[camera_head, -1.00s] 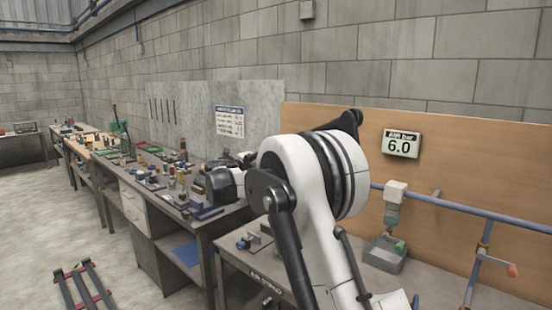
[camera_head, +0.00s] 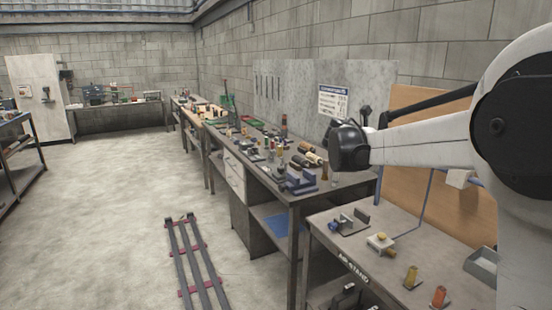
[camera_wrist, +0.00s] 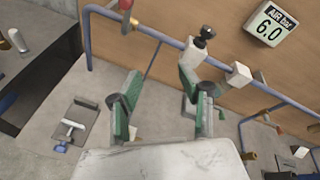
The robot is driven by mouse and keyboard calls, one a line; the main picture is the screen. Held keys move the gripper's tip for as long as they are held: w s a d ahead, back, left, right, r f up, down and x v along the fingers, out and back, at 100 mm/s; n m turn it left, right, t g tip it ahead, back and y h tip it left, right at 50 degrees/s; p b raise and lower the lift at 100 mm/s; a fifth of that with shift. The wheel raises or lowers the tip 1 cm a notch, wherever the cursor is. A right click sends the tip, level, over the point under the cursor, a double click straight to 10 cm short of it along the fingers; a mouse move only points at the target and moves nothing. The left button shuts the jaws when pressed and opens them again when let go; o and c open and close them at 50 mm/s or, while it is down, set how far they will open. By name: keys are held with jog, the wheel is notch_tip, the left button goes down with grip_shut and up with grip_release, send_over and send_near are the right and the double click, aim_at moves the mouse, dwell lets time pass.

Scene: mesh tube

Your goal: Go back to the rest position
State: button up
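My gripper (camera_wrist: 160,88) shows in the wrist view with its two green-and-black fingers spread apart. I see nothing held between them. The bench top and blue air pipe lie beyond the fingers. In the head view my white arm comes in from the right and reaches left over the air stand bench (camera_head: 328,238). The arm ends there in a black joint, and the gripper's fingers cannot be made out.
A blue pipe (camera_wrist: 165,37) runs along the wooden board, near the 6.0 air display (camera_wrist: 268,27). A fixture (camera_head: 350,222), yellow cylinder (camera_head: 411,276), orange cylinder (camera_head: 438,297) and grey tray (camera_head: 482,266) stand on the bench. Rails (camera_head: 197,265) lie on open floor.

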jog(key=s+a+f+m+y, duration=0.2)
jog(key=s+m, duration=0.3)
jog(key=s, duration=0.3)
jog(key=s+a+f+m+y, duration=0.2)
jog(key=s+m, duration=0.4)
jog(key=s, duration=0.2)
jog(key=s+a+f+m+y, duration=0.25)
jog(key=s+m, duration=0.25)
jog(key=s, duration=0.4)
jog(key=s+a+f+m+y, duration=0.2)
jog(key=s+a+f+m, duration=0.2)
jog(key=s+m, duration=0.3)
jog(key=s+a+f+m+y, duration=0.3)
jog(key=s+m, duration=0.4)
jog(key=s, duration=0.4)
notch_tip(320, 180, down, 3)
jog(key=shift+a+r+y, duration=0.15)
jog(key=shift+a+y, duration=0.2)
jog(key=shift+a, duration=0.55)
